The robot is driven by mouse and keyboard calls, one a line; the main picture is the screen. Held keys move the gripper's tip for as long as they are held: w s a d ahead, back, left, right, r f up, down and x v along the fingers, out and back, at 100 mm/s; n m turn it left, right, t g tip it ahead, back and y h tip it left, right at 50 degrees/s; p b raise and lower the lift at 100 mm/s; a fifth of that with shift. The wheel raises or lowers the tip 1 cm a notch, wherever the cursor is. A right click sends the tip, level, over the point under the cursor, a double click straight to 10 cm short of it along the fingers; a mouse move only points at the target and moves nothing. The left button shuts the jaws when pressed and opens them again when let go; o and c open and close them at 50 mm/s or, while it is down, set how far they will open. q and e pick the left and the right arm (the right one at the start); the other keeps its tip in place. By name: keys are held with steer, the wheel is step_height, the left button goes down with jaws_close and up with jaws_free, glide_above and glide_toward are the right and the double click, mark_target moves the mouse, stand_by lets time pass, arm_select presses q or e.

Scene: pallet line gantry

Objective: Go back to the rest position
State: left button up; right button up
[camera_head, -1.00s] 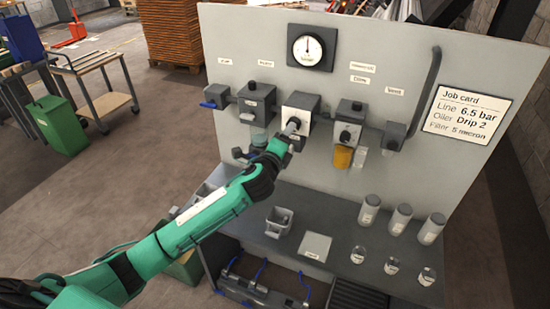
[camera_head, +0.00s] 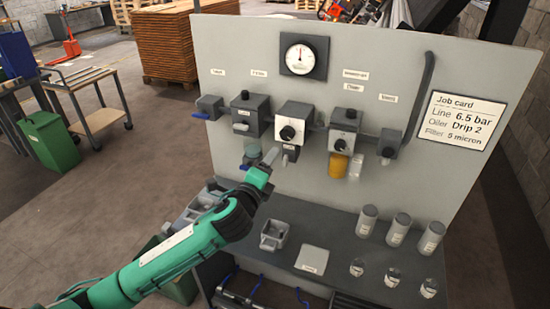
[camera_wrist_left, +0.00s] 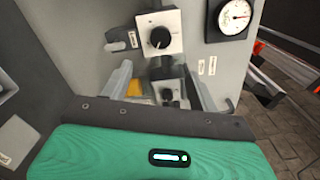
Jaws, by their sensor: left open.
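My left gripper (camera_head: 262,168) is in front of the grey panel (camera_head: 225,100), below and left of the middle white-faced unit with a black knob (camera_head: 288,132). It is open, with nothing seen between the fingers. A clear gap shows between the gripper and the middle knob in the head view. My right gripper is not in view.
A round gauge (camera_head: 301,57) and a job card (camera_head: 455,121) are on the panel. An amber bowl (camera_head: 337,165) hangs under the right white-faced unit. The bench below holds a grey bin (camera_head: 274,235), a pale square plate (camera_head: 312,260), grey cylinders (camera_head: 399,229) and clear bowls (camera_head: 392,277).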

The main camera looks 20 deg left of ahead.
arm_select(q)
steer(key=s+f+n+g+y, duration=0.2)
steer(key=s+f+n+g, duration=0.5)
steer(key=s+f+n, duration=0.6)
steer(key=s+f+n+g+h, duration=0.1)
steer(key=s+f+n+g, duration=0.35)
steer(key=s, duration=0.65)
steer(key=s+f+n+g+h, duration=0.1)
steer(key=s+f+n+g, duration=0.35)
steer(key=s, duration=0.75)
step_height(320, 180, down, 36)
steer(key=m+b, duration=0.2)
steer(key=s+a+f+g+b, duration=0.1)
steer(key=s+a+f, duration=0.2)
steer(key=s+f, duration=1.6)
steer(key=shift+s+a+f+y+b, duration=0.2)
steer(key=shift+f+y+b, duration=0.1)
steer(key=shift+b, duration=0.1)
